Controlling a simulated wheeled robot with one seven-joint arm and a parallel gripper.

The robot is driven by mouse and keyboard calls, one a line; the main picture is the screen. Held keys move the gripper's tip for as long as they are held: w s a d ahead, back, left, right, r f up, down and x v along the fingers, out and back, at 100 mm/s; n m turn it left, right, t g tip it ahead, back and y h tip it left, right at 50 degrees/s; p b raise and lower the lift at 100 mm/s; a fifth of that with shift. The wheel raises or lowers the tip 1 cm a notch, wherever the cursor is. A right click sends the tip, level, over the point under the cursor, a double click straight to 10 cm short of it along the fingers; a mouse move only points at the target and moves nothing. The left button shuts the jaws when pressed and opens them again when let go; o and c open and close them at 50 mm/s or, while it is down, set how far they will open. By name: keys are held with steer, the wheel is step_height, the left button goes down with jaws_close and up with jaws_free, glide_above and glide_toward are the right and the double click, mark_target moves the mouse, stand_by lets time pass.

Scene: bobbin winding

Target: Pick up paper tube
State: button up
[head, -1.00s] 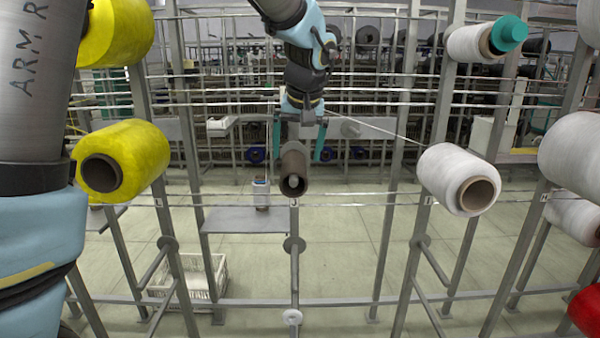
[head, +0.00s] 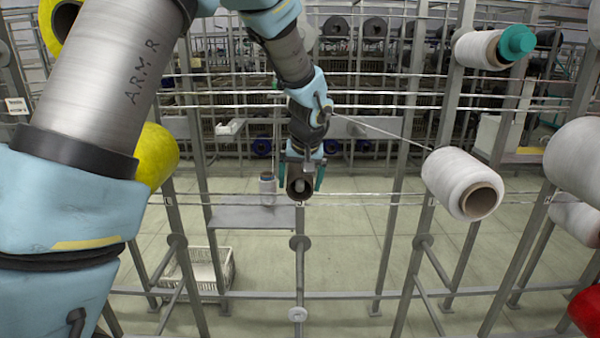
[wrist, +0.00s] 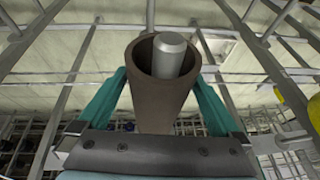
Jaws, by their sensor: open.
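The paper tube (head: 299,189) is a brown, empty, hollow tube on a peg of the rack, in the middle of the head view. In the wrist view the paper tube (wrist: 160,90) points away from the camera, and the grey peg (wrist: 172,55) shows inside its mouth. My gripper (head: 302,178) is at the tube, with one teal finger on each side of it. In the wrist view my gripper (wrist: 158,88) is open and its fingers straddle the tube. I cannot tell whether either finger touches it.
A white yarn cone (head: 462,183) sits on a peg to the right, and a yellow cone (head: 157,157) is partly behind my arm at left. A grey shelf (head: 240,214) holds a small bobbin (head: 267,186). A white crate (head: 205,270) stands on the floor. Steel posts surround the tube.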

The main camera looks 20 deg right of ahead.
steer(key=c, duration=1.2)
steer(key=shift+o, duration=0.2)
